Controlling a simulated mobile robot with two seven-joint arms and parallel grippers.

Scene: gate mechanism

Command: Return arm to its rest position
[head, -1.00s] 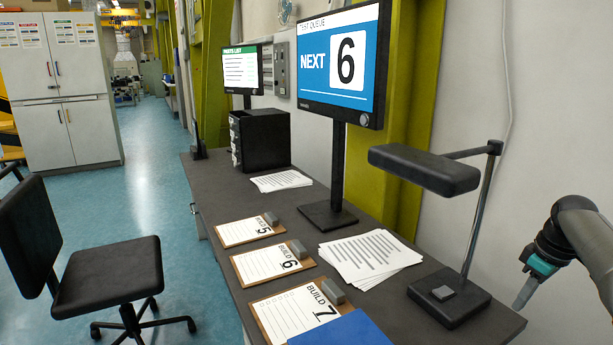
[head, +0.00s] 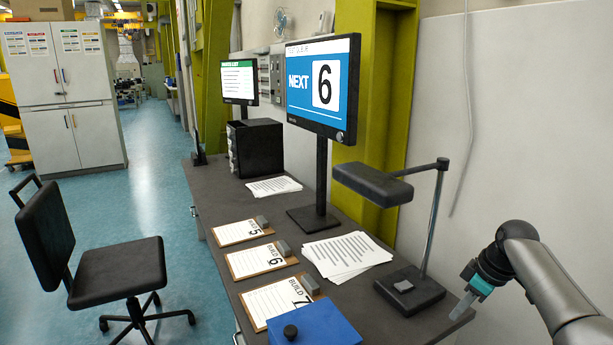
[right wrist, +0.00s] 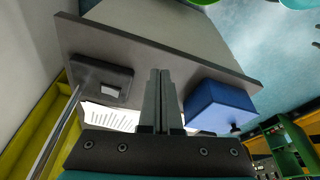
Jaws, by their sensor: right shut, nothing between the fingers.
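My right arm comes in from the lower right of the head view. Its gripper (head: 462,306) points down and left, just off the right front corner of the dark desk (head: 214,190). In the right wrist view its two fingers (right wrist: 158,85) are shut together with nothing between them. It appears apart from the lamp and the blue box. My left arm and gripper do not show in either view.
A desk lamp (head: 372,184) stands near the gripper. A blue box (head: 318,325) with a black knob sits at the near edge. Clipboards (head: 262,260), papers (head: 345,252) and a monitor (head: 318,85) are on the desk. A chair (head: 118,270) stands left.

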